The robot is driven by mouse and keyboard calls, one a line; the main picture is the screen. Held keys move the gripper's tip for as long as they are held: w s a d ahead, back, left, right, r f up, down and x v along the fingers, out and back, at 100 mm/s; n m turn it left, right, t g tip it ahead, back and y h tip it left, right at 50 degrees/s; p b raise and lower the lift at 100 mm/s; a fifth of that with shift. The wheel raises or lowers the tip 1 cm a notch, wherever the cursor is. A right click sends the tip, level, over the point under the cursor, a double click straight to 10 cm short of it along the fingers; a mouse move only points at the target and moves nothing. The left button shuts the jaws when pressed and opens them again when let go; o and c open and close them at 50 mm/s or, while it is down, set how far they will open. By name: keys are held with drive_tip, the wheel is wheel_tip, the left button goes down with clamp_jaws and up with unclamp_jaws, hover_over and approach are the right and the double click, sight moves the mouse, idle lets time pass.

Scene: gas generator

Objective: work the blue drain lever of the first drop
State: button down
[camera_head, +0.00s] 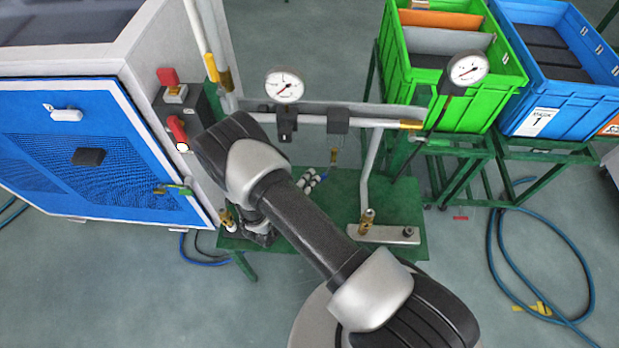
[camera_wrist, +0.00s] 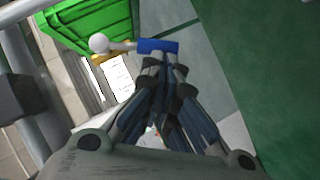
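The blue drain lever (camera_wrist: 158,46) shows in the wrist view as a short blue bar, just beyond my fingertips. A pale rod with a round white end (camera_wrist: 99,43) runs left from it. My gripper (camera_wrist: 165,68) has its fingers drawn close together, with their tips at the lever's lower edge. I cannot tell whether they touch it, and no clear grip around it shows.
In the head view, a blue-doored cabinet (camera_head: 90,150) with a red handle (camera_head: 177,130) stands left. Two gauges (camera_head: 284,86) (camera_head: 468,70) sit by the horizontal pipe (camera_head: 355,121). Green (camera_head: 478,100) and blue (camera_head: 575,95) crates stand back right. A blue hose (camera_head: 590,280) lies on the floor.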

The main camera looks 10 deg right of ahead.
drive_tip(key=shift+s+d+f+b, duration=0.2)
drive_tip(key=shift+d+f+b, duration=0.3)
drive_tip(key=shift+f, duration=0.2)
drive_tip(key=shift+s+d+f+b, duration=0.15)
drive_tip(key=shift+d+f+b, duration=0.2)
drive_tip(key=shift+d+f, duration=0.3)
drive_tip(key=v, duration=1.2)
